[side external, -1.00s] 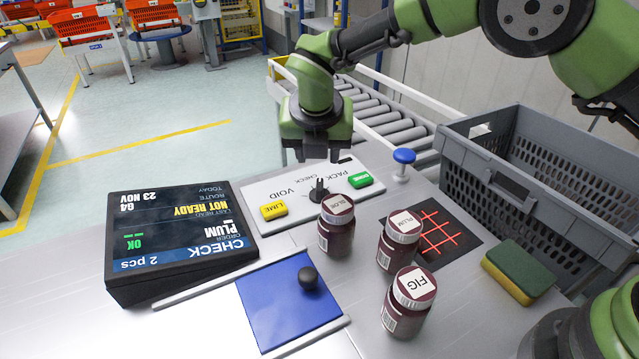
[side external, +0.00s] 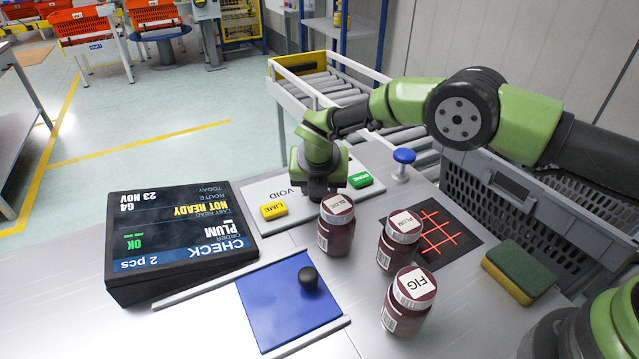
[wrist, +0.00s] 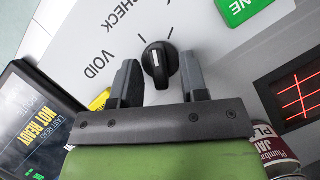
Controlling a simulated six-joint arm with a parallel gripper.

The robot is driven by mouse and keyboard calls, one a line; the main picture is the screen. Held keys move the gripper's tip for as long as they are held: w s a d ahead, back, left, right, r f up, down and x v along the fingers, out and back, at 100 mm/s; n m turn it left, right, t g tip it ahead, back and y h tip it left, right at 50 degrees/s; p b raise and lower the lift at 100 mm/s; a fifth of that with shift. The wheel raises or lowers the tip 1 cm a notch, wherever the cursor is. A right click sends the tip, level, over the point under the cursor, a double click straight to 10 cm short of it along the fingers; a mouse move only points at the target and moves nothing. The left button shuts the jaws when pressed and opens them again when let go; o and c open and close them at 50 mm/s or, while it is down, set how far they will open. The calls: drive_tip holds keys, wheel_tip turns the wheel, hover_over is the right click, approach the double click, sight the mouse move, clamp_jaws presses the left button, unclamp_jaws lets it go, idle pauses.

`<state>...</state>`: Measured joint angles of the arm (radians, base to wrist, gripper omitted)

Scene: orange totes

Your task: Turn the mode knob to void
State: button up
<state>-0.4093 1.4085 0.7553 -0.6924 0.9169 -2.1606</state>
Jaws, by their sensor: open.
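The mode knob (wrist: 160,60) is a black dial with a white pointer line, on a white panel (wrist: 90,30) printed CHECK and VOID in the wrist view. In the side view my gripper (side external: 318,195) is down over the panel and hides the knob. The word VOID (side external: 290,191) shows left of it.
A yellow LIME button (side external: 273,211) and a green DONE button (side external: 360,180) flank the knob. Jars SLOE (side external: 337,228), PLUM (side external: 399,246) and FIG (side external: 408,305) stand in front. A display (side external: 180,240) is left; a blue-topped post (side external: 403,157) and grey crate (side external: 470,175) are right.

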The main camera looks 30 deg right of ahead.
clamp_jaws()
drive_tip(key=n+y, duration=0.1)
drive_tip(key=n, duration=0.2)
drive_tip(key=shift+d+n, duration=0.1)
drive_tip(key=shift+n, duration=0.2)
drive_tip(key=shift+s+d+n+y, duration=0.1)
drive_tip(key=shift+n+y, duration=0.7)
drive_tip(key=shift+n, duration=1)
